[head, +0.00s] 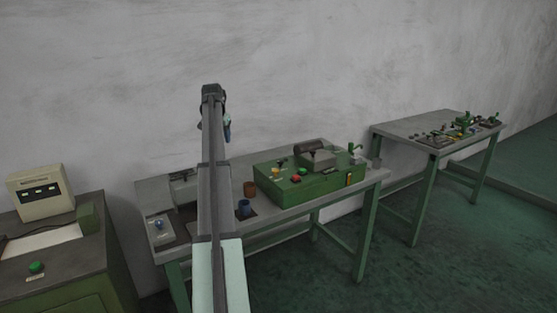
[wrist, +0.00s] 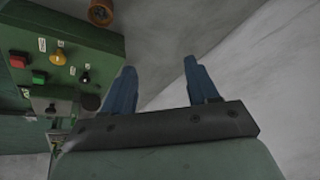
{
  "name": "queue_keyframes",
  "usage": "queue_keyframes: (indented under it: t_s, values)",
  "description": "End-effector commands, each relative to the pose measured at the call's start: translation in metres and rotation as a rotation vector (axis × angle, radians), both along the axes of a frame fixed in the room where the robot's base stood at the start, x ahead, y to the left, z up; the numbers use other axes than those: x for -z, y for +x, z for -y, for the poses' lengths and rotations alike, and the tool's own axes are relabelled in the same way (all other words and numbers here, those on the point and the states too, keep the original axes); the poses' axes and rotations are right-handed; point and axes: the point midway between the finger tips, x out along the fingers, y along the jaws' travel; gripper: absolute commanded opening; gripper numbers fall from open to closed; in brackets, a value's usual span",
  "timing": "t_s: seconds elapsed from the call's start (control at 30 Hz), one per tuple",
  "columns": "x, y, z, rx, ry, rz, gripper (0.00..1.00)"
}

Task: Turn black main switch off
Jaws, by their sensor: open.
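A green machine box (head: 330,186) stands on the middle table. In the wrist view its green panel (wrist: 105,42) fills the upper left. A small black knob (wrist: 85,77) with a white label sits on it, beside a yellow knob (wrist: 57,58); this looks like the black switch, but its setting is too small to tell. My gripper (wrist: 160,66) is open and empty, with two blue fingers. The black knob lies left of the fingers, apart from them. In the head view my gripper (head: 227,130) is raised above the table, left of the box.
A red button (wrist: 17,61) and a green button (wrist: 39,77) sit near the knobs. A brown cup (head: 250,189) and a blue cup (head: 244,208) stand left of the box. A wall (head: 300,70) rises behind the tables. Another table (head: 410,128) stands at right.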

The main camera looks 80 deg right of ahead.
Motion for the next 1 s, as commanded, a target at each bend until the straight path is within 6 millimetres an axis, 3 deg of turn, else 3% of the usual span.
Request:
queue_keyframes:
  t_s: [0.03, 0.2, 0.3, 0.4, 0.67, 1.0]
  values:
    - [0.002, -0.031, 0.022, 0.063, 0.003, -0.018, 0.59]
    - [0.009, -0.120, 0.066, 0.244, 0.011, -0.071, 0.59]
    - [0.012, -0.157, 0.080, 0.318, 0.014, -0.093, 0.59]
    - [0.013, -0.180, 0.088, 0.363, 0.015, -0.107, 0.59]
    - [0.026, -0.195, 0.096, 0.389, 0.015, -0.114, 0.59]
    - [0.079, -0.202, 0.116, 0.387, 0.017, -0.114, 0.59]
